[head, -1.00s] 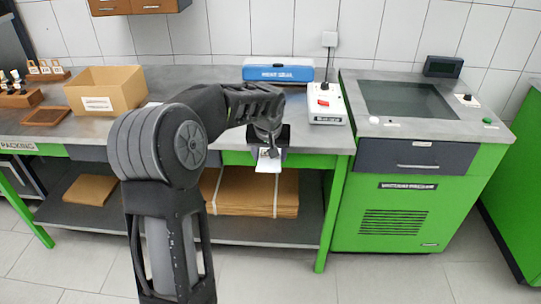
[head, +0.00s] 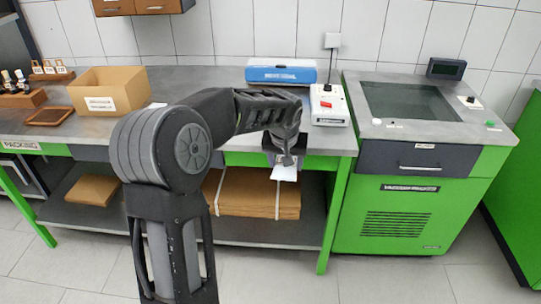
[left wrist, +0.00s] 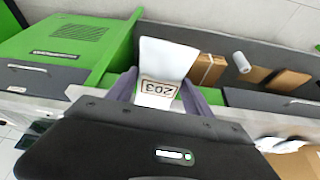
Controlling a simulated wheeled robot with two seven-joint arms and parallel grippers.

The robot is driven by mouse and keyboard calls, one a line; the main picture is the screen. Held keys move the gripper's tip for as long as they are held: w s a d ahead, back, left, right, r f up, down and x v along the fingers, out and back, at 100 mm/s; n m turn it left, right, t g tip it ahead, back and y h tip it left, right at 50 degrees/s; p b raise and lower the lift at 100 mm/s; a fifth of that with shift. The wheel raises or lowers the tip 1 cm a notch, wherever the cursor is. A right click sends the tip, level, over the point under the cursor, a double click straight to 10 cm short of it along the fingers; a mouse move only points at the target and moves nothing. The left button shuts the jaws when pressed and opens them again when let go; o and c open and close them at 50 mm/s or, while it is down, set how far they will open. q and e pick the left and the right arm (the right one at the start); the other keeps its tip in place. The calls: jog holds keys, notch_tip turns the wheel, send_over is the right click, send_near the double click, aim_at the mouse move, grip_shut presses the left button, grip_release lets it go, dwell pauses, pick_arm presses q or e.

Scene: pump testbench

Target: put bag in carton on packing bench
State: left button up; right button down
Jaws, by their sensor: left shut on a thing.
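The bag (head: 285,173) is small and white and hangs from my left gripper (head: 284,155), in front of the packing bench's front edge. In the left wrist view the bag (left wrist: 168,57) is between the two fingers of my left gripper (left wrist: 163,95), which is shut on it. A label reading 203 shows upside down there. The open-topped brown carton (head: 106,103) with a white label stands on the left part of the packing bench (head: 200,76), well to the left of the bag. My right gripper is not in view.
A blue box (head: 281,75) and a white device with a red switch (head: 328,104) stand on the bench's right part. A brown tray (head: 49,116) lies left of the carton. Flat cardboard (head: 255,192) lies below. A green vacuum machine (head: 412,205) stands right.

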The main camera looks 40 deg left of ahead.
pick_arm(q)
jog(key=s+d+m+h, duration=0.2)
jog(key=d+m, duration=0.3)
jog(key=d, duration=1.7)
jog(key=shift+s+f+m+t, duration=0.15)
jog(key=shift+s+m+t, duration=0.25)
jog(key=shift+s, duration=0.05)
jog(key=shift+a, duration=0.1)
